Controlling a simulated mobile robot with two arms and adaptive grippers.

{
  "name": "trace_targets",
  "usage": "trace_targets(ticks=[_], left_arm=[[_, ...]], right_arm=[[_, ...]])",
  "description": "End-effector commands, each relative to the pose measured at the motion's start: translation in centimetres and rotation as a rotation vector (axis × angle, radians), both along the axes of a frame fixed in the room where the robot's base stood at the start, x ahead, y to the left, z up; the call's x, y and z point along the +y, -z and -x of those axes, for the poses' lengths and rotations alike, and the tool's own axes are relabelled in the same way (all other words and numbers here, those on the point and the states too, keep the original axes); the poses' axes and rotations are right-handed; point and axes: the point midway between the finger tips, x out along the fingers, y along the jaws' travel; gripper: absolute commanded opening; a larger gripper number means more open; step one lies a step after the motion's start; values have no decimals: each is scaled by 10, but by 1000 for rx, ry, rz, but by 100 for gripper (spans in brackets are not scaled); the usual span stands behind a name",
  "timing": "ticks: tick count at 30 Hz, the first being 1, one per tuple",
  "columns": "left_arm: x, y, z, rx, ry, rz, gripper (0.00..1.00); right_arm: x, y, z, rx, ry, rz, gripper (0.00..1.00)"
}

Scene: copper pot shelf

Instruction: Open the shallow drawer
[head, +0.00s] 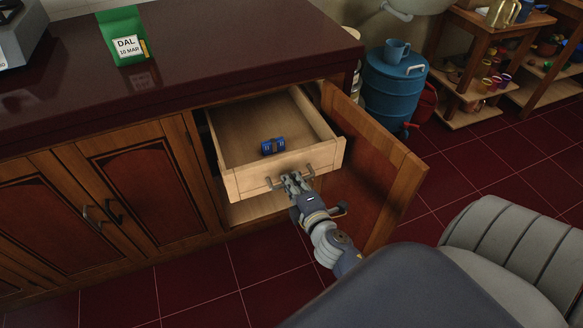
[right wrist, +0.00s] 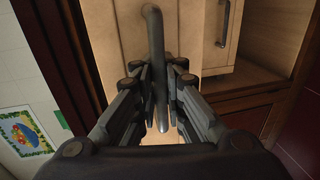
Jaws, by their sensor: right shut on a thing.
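The shallow drawer (head: 240,181) of pale wood stands pulled out of the counter's cabinet, and its inside shows. A small blue object (head: 273,146) lies in it near the front. My right gripper (head: 292,181) is at the drawer front, shut on the metal bar handle (head: 311,171). In the right wrist view, the handle (right wrist: 156,60) runs between the two fingers of the gripper (right wrist: 160,90). My left gripper is not in view.
A cabinet door (head: 372,165) stands open just right of the drawer. A green DAL packet (head: 122,25) stands on the dark red counter (head: 220,50). A blue drum (head: 391,95) with a blue mug (head: 397,50) stands behind the door. The tiled floor at the front left is clear.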

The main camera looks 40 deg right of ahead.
Motion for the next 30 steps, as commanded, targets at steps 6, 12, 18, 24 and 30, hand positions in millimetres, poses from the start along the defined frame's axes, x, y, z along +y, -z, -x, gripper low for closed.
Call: trace_targets(ticks=[6, 12, 18, 24, 30], left_arm=[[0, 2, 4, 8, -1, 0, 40], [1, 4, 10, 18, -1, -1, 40], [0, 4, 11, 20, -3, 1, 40], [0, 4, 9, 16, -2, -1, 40], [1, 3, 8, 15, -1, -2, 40]], right_arm=[[0, -1, -1, -3, -1, 1, 0], [0, -1, -1, -2, -1, 0, 18], [0, -1, 0, -1, 0, 0, 18], [4, -3, 16, 1, -1, -1, 18], [13, -10, 55, 2, 3, -4, 18]])
